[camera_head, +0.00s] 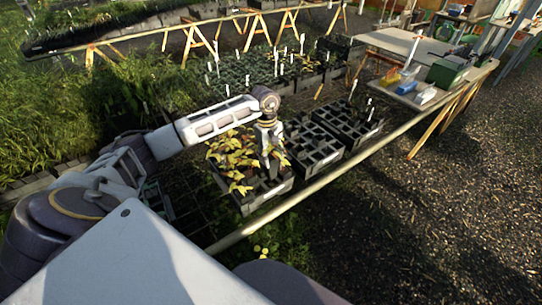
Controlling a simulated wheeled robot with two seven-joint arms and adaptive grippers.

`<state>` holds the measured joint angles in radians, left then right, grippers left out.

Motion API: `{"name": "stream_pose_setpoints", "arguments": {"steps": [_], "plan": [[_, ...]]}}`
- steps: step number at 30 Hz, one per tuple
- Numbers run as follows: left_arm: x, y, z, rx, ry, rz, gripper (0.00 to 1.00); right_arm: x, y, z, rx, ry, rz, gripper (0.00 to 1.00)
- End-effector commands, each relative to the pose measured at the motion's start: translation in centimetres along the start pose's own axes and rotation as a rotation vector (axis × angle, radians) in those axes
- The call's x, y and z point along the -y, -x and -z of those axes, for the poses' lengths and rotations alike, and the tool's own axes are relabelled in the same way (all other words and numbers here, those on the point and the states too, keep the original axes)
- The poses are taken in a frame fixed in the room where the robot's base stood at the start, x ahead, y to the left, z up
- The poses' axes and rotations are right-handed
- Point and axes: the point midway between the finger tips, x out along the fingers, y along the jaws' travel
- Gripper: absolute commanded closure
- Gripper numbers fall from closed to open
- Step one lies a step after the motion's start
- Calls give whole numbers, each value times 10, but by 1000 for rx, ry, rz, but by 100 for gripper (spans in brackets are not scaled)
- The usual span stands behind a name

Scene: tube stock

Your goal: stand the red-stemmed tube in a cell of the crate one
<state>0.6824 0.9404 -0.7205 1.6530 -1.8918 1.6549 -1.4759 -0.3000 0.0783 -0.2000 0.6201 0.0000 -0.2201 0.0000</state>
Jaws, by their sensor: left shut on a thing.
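My left gripper (271,158) points down over the right part of a black crate (262,203) that holds yellow-leaved plants (235,150). It is shut on a slim, dark thing at its fingertips, mostly hidden by the fingers and leaves. I cannot make out a red stem, nor whether the held thing stands in a cell or hangs above it. A second black crate (317,168) with mostly empty cells stands just right of it, and a third black crate (371,134) is beyond that. Which of them is crate one cannot be told. My right gripper is not in view.
A pale wooden rail (330,174) runs along the crates' front edge. More planted trays with white labels stand behind (235,70). At the upper right, a table (410,45) bears a green box (447,72) and small bins. Gravel floor lies free at right.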

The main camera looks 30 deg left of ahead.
Motion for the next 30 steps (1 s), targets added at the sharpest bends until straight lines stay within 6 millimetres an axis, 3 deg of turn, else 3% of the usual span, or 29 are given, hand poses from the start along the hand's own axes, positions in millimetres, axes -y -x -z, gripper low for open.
{"name": "stream_pose_setpoints", "arguments": {"steps": [30], "plan": [[0,-23,4,0,0,-1,85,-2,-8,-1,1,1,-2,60]]}}
